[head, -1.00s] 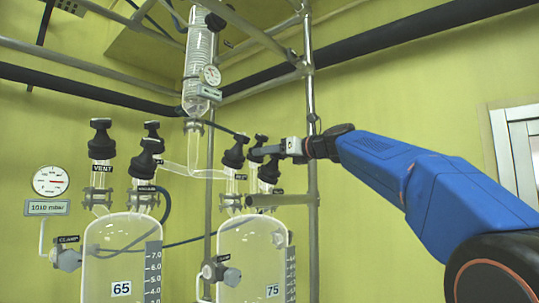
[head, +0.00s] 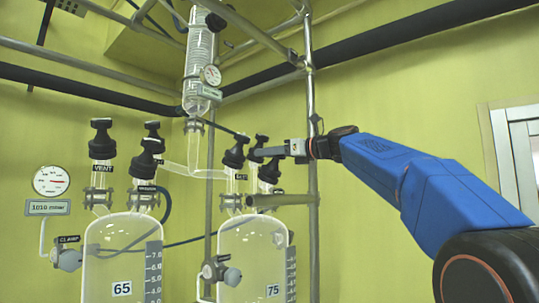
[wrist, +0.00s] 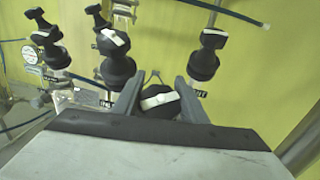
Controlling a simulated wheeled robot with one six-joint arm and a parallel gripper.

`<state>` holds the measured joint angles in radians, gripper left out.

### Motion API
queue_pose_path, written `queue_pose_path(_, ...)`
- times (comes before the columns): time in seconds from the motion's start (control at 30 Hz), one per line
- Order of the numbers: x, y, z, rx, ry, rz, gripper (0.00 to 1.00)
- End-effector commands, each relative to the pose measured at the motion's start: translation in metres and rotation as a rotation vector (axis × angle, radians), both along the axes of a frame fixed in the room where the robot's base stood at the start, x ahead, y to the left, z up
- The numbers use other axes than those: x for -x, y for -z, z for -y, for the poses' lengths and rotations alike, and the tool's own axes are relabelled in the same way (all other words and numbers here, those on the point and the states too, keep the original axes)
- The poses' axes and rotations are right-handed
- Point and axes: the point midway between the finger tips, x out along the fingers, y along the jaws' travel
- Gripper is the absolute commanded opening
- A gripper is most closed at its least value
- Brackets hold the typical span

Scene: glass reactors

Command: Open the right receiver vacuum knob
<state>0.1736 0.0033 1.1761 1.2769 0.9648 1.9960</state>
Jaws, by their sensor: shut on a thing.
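The right receiver (head: 252,262), a clear glass vessel marked 75, has several black knobs on its top. My gripper (head: 262,152) reaches them from the right. In the wrist view my gripper (wrist: 158,98) has a finger on each side of one black knob (wrist: 160,102) and is shut on it. This knob has a white bar on top, lying nearly crosswise with a slight tilt. Its label and stem are hidden, so I cannot read whether it is the vacuum knob. Two other knobs of this group stand beyond, at left (wrist: 116,62) and right (wrist: 205,58).
The left receiver (head: 121,262), marked 65, has its own black knobs. A pressure gauge (head: 51,181) with a 1010 mbar display (head: 48,208) is at left. A vertical metal pole (head: 312,230) and a short horizontal bar (head: 285,199) stand close to my gripper.

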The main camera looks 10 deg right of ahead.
Motion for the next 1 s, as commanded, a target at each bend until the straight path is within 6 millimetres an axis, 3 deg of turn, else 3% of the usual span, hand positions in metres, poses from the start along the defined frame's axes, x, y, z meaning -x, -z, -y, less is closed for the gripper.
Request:
queue_pose_path(0.6, 0.013, 0.004, -0.009, 0.223, -0.476, 0.163, 0.16)
queue_pose_path(1.0, 0.021, 0.006, -0.011, 0.313, -0.671, 0.229, 0.16)
